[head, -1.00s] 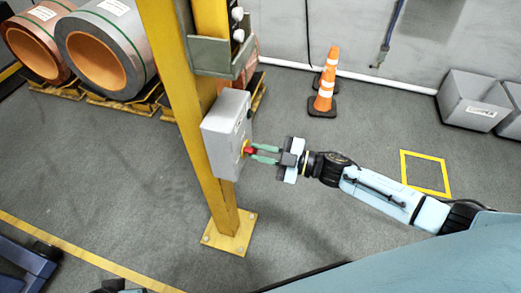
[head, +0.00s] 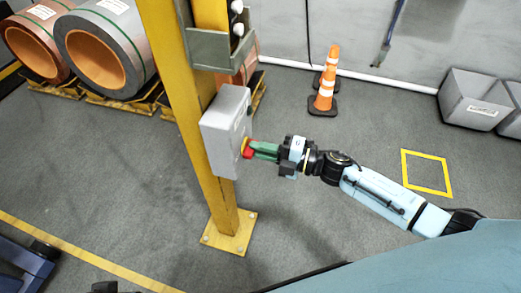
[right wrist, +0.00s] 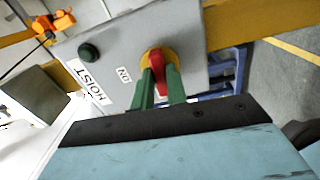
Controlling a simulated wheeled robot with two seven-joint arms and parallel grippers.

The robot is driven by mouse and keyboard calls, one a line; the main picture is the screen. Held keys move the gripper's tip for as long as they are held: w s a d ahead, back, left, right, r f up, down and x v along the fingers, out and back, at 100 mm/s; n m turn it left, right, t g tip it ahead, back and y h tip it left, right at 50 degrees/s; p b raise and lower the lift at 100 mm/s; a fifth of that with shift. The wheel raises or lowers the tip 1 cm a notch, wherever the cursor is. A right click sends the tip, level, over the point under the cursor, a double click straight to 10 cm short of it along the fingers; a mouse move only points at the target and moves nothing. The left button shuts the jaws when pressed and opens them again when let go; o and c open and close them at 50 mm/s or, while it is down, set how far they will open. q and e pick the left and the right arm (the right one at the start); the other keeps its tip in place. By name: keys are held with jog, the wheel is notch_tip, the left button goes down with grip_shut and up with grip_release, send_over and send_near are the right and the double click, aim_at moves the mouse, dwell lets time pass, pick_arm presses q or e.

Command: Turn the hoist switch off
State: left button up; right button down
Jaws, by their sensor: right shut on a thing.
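A grey switch box (head: 226,130) is fixed to a yellow post. On its right-hand face is a red rotary handle (head: 247,152) on a yellow round plate; they also show in the right wrist view, the handle (right wrist: 158,70) and the plate (right wrist: 170,57). The face carries a HOIST label (right wrist: 89,82), a small ON label (right wrist: 123,75) and a dark green button (right wrist: 89,52). My right gripper (head: 262,150) has its green fingers on both sides of the red handle, shut on it. The fingertips partly hide the handle. My left gripper is not clearly visible.
The yellow post (head: 185,100) with its floor plate (head: 229,233) stands behind the box. A grey bracket (head: 221,50) sits above it. Orange cones (head: 325,90) and grey bins (head: 473,100) stand by the wall. Coils (head: 103,45) lie back left.

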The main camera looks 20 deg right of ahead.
pick_arm(q)
jog(key=shift+s+d+r, duration=0.1)
jog(key=shift+d+r, duration=0.1)
jog(key=shift+r, duration=0.25)
pick_arm(e)
jog(key=shift+n, duration=0.6)
pick_arm(q)
jog(key=shift+r, duration=0.15)
pick_arm(e)
jog(key=c, duration=1.4)
grip_release()
pick_arm(q)
jog(key=shift+a, duration=0.1)
pick_arm(e)
jog(key=shift+s+d, duration=0.1)
